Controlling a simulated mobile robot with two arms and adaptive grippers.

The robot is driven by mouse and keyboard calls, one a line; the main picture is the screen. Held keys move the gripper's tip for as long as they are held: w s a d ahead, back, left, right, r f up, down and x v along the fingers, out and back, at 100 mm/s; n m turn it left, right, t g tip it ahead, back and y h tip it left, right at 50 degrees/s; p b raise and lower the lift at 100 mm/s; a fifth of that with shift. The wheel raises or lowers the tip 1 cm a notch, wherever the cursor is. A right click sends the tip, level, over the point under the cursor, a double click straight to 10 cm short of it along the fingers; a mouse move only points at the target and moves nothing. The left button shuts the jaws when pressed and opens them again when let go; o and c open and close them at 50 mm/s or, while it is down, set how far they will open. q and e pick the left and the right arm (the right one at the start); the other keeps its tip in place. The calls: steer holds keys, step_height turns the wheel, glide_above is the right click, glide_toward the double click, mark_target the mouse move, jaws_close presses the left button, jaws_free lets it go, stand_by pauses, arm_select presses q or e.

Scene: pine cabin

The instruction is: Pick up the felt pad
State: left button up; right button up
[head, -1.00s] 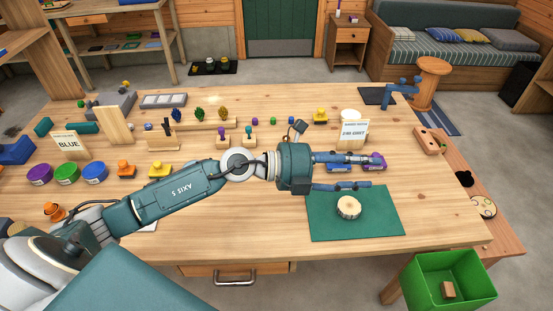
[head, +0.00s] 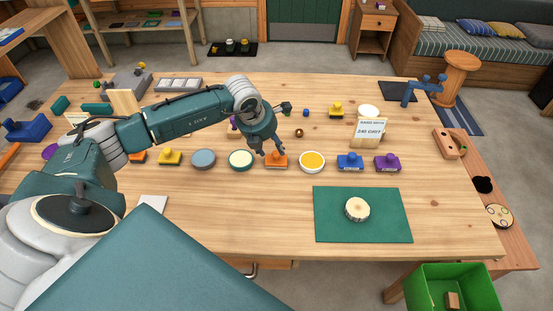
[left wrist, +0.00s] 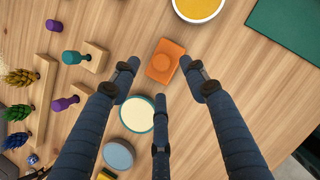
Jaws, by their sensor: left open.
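My left gripper (head: 268,150) points down at an orange stamp-like block with a knob (head: 277,161). In the left wrist view its fingers (left wrist: 160,80) are spread and empty, with the orange block (left wrist: 165,60) just beyond and between the tips. No contact shows. No item is clearly marked as the felt pad. Round flat items stand in the same row: a grey-blue disc (head: 203,159), a cream disc with a green rim (head: 240,159), and a white dish with yellow inside (head: 312,161). A flat green mat (head: 335,225) lies front right. My right gripper is not in view.
A wood slice (head: 357,209) lies on the green mat. Yellow (head: 170,158), blue (head: 350,162) and purple (head: 387,163) knobbed blocks share the row. A sign (head: 369,133) stands behind them. A green bin (head: 480,290) is off the front right. The front middle of the table is clear.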

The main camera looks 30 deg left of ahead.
mark_target(276, 153)
arm_select(q)
steer(key=shift+w+d+f+p, duration=0.1)
steer(key=shift+w+f+p, duration=0.05)
steer(key=shift+f+p, duration=0.2)
steer(key=p+x, duration=0.1)
steer(key=x, duration=0.2)
steer(key=shift+w+f, duration=0.35)
steer(key=shift+f, duration=0.2)
jaws_close()
